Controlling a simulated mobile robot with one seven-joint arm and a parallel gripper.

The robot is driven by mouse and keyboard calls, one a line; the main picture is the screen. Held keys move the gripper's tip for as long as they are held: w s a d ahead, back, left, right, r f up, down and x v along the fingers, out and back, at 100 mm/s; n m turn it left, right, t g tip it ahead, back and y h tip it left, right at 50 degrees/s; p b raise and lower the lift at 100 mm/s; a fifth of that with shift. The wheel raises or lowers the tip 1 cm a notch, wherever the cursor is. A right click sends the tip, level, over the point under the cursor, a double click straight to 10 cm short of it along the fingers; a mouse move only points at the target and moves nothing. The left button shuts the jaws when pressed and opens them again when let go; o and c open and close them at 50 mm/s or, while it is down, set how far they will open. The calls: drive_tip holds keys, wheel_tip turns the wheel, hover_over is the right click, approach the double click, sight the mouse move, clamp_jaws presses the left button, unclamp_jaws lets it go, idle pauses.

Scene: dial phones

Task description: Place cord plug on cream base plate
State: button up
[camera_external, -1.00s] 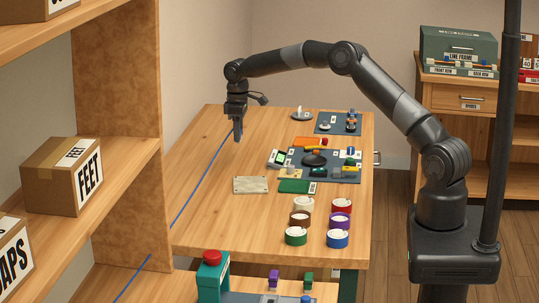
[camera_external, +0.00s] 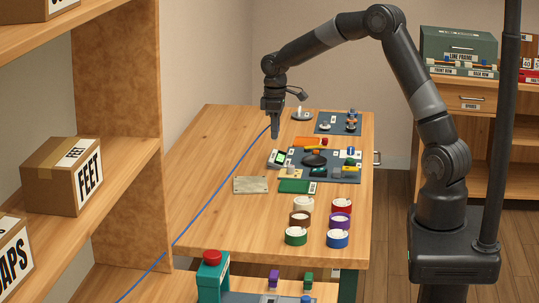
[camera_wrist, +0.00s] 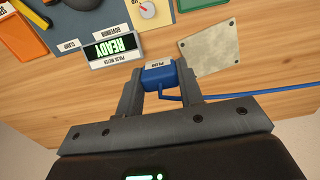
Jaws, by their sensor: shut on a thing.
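My gripper (camera_external: 275,134) is shut on a blue cord plug with a white "PLUG" label; in the wrist view the plug (camera_wrist: 160,77) sits between the two fingers. The blue cord (camera_external: 215,194) trails from it down the left of the table. A pale cream-grey speckled plate (camera_external: 251,185) lies flat and bare on the table; the wrist view shows it (camera_wrist: 210,50) right of the plug. A smaller cream-yellow plate with a red-marked knob (camera_wrist: 148,11) lies near it. The gripper is above the table, beyond both plates. Which is the cream base plate I cannot tell for sure.
A "READY" display (camera_wrist: 113,47) stands near the plug in the wrist view. A dark mat (camera_external: 345,174) with several parts and an orange tray (camera_external: 306,142) are at the right. Several coloured round pots (camera_external: 338,238) stand in front. The left table side is clear except for the cord.

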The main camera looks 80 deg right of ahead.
drive_tip(key=s+a, duration=0.2)
hover_over(250, 183)
wheel_tip(250, 183, down, 7)
drive_tip(key=shift+a, duration=0.15)
drive_tip(key=shift+f, duration=2.05)
drive_tip(key=o, duration=1)
drive_tip(key=shift+f, duration=0.15)
